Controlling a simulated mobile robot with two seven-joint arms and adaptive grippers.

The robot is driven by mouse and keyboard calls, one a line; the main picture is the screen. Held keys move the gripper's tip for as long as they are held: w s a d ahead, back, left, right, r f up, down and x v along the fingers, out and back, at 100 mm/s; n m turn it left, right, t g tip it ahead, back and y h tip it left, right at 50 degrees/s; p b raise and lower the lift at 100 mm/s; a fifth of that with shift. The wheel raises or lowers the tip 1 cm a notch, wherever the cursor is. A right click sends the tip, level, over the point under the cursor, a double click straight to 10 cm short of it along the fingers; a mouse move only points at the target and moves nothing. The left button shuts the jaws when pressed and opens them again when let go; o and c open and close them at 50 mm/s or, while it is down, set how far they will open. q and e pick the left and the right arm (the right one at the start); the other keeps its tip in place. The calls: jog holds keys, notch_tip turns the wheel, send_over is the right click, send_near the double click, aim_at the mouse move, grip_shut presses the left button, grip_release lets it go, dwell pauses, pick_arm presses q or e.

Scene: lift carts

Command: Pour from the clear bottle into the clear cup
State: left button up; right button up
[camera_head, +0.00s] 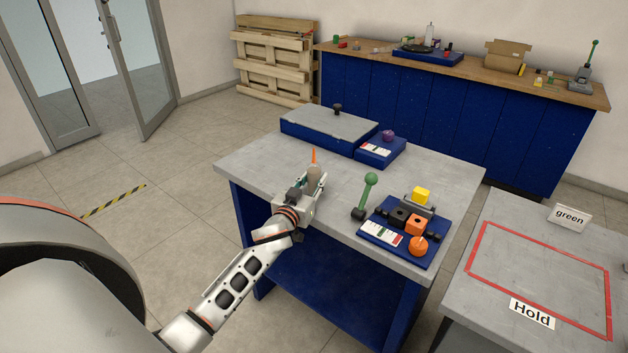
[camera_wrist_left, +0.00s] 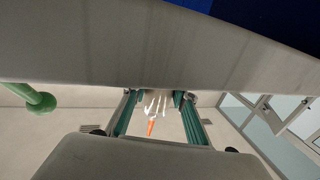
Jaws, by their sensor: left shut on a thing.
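My left gripper (camera_head: 308,186) is at the near left part of the grey worktable (camera_head: 262,160). It is shut on what looks like the clear bottle (camera_head: 315,174), a small pale cylinder with a pointed orange tip. The bottle is upright, with the tip up; I cannot tell whether its base touches the table. In the left wrist view, the bottle (camera_wrist_left: 151,126) shows between the two fingers of the left gripper (camera_wrist_left: 160,112), its lower part hidden. I cannot make out the clear cup in either view. My right gripper is not in view.
A green-knobbed lever (camera_head: 369,180) and a blue tray (camera_head: 430,258) with blocks stand right of the gripper. A blue-sided box (camera_head: 330,127) and a small blue stand (camera_head: 391,148) are behind. A cluttered workbench (camera_head: 470,75) is farther back; a "Hold" table (camera_head: 540,265) is right.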

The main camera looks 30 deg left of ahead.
pick_arm(q)
jog(key=shift+f, duration=0.1)
jog(key=o, duration=1.2)
jog(key=shift+c, duration=0.2)
jog(key=shift+f+b, duration=0.1)
jog(key=shift+b, duration=0.3)
jog(key=s, duration=0.2)
jog(key=s+d, duration=0.1)
jog(key=s, duration=0.4)
jog(key=shift+s+d, duration=0.3)
jog(key=shift+s, duration=0.05)
jog(key=shift+f, duration=0.1)
